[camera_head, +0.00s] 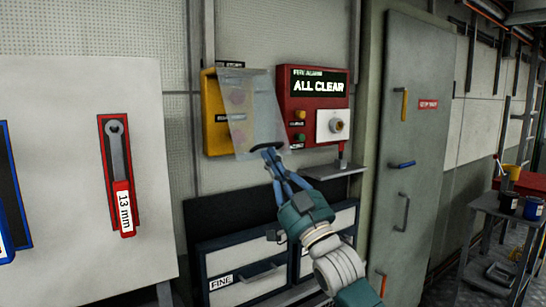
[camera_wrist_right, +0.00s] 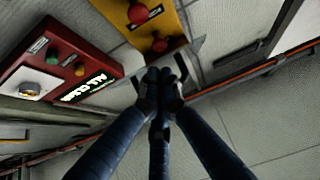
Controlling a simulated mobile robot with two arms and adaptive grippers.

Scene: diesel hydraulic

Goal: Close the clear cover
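The clear cover (camera_head: 252,105) is a see-through panel in front of the yellow box (camera_head: 211,110) on the wall. It stands out at a tilt, its lower edge away from the box. A dark handle (camera_head: 262,147) is at its lower edge. My right gripper (camera_head: 271,152) is at this handle, its fingers close together on it. In the right wrist view, the fingertips (camera_wrist_right: 160,78) meet, with dark handle ends showing on both sides. The yellow box (camera_wrist_right: 172,16) there shows two red buttons. The cover itself is hard to make out in that view. My left gripper is not in view.
A red "ALL CLEAR" panel (camera_head: 312,82) is just right of the cover, with a small shelf (camera_head: 334,170) below it. Drawers (camera_head: 222,262) are below. A grey door (camera_head: 425,150) is to the right, and a white board with a 13 mm wrench (camera_head: 118,155) is left.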

